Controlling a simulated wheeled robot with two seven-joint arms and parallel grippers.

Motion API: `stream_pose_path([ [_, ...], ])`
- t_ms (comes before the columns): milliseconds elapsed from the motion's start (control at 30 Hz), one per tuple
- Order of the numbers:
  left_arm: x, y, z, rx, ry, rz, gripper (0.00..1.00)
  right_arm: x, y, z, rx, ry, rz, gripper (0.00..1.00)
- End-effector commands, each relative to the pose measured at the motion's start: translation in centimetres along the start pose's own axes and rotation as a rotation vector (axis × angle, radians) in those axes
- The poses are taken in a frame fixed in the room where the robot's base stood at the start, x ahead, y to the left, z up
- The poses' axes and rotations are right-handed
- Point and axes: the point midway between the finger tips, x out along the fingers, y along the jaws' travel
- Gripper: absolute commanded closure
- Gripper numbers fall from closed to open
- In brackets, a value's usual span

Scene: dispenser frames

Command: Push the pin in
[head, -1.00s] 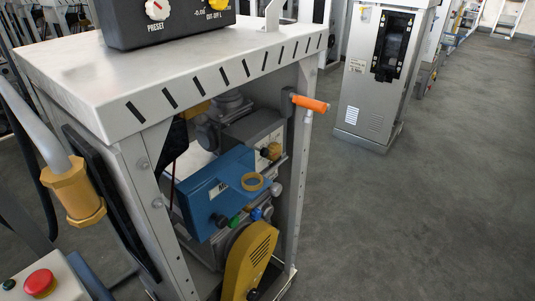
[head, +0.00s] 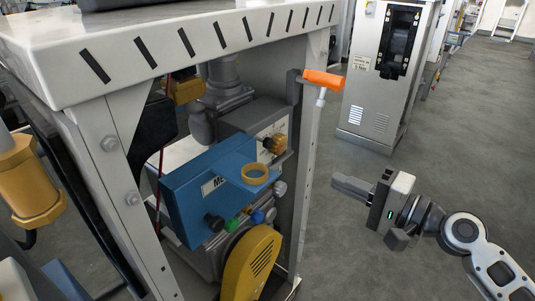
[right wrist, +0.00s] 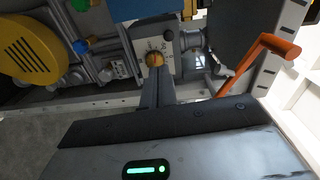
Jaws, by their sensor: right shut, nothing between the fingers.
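An orange T-shaped handle (head: 323,78), which looks like the pin, sticks out at the upper right of the dispenser frame's front post (head: 310,130). A short pale shaft hangs below it. The handle also shows at the upper right of the right wrist view (right wrist: 265,55). How deep it sits cannot be told. My right gripper (head: 338,183) is shut and empty, in the air right of the post and below the handle, touching nothing visible. My left gripper is out of view.
Inside the frame are a blue box (head: 200,190) with a yellow ring (head: 255,173), and a yellow guard (head: 252,264). The white striped top (head: 110,62) overhangs them. A grey cabinet (head: 372,105) stands behind. The floor (head: 470,130) at right is open.

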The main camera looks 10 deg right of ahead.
Motion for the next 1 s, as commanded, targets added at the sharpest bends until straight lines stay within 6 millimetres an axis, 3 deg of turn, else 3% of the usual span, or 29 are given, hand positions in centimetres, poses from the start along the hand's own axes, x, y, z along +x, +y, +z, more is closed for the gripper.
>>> stream_pose_path([
  [167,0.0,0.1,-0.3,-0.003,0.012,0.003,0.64,-0.1,-1.2,-0.4,0.052,-0.016,-0.035,1.0],
  [567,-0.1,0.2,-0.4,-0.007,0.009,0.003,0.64,0.5,-1.4,-0.4,0.054,-0.018,-0.038,1.0],
  [767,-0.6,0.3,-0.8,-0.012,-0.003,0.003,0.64,3.4,-1.9,-0.4,0.053,-0.017,-0.041,1.0],
  [1000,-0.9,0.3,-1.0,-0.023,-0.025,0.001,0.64,8.7,-2.0,-0.2,0.055,-0.018,-0.04,1.0],
])
